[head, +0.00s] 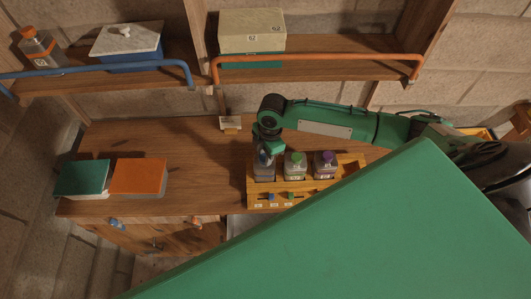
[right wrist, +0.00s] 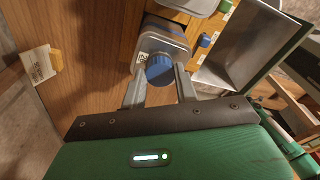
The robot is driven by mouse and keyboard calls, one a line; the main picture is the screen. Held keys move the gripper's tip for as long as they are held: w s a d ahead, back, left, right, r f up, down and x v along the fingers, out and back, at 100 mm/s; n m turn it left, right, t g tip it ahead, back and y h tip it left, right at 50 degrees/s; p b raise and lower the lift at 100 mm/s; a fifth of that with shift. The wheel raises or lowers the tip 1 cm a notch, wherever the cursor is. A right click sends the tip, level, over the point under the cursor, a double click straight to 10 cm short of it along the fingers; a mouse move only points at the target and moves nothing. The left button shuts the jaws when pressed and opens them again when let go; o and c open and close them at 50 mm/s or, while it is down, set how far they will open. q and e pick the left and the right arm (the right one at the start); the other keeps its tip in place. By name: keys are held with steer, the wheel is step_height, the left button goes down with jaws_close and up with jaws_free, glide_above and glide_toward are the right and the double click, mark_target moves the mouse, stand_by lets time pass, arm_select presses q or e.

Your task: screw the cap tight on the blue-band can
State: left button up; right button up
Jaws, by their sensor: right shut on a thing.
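The blue-band can (head: 264,173) stands in the left slot of a wooden rack (head: 251,190), partly hidden under my right gripper (head: 266,150). In the right wrist view the grey can (right wrist: 166,41) has a blue cap (right wrist: 160,69) on its top. The two fingers of my right gripper (right wrist: 160,78) are on either side of this cap, shut on it. The cap sits on the can's mouth; I cannot tell how tight it is. My left gripper is not in view.
A green-capped can (head: 295,166) and a purple-capped can (head: 325,165) stand close to the right in the rack. A small label card (head: 231,123) stands behind. Green (head: 82,177) and orange (head: 138,176) books lie at left. Shelves with blue (head: 100,68) and orange (head: 320,58) rails hang above.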

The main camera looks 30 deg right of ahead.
steer(key=m, duration=0.5)
steer(key=shift+w+r+m+t, duration=0.1)
steer(key=shift+m+t, duration=0.3)
steer(key=o, duration=1.2)
steer(key=shift+c, duration=0.6)
steer(key=n+g, duration=0.1)
steer(key=n, duration=0.5)
steer(key=shift+n, duration=0.3)
steer(key=n, duration=0.5)
steer(key=shift+n+g, duration=0.3)
steer(key=n, duration=0.6)
steer(key=shift+n+h, duration=0.4)
steer(key=n, duration=0.6)
steer(key=shift+g+h+b, duration=0.3)
steer(key=shift+h+b, duration=0.05)
steer(key=shift+h, duration=0.05)
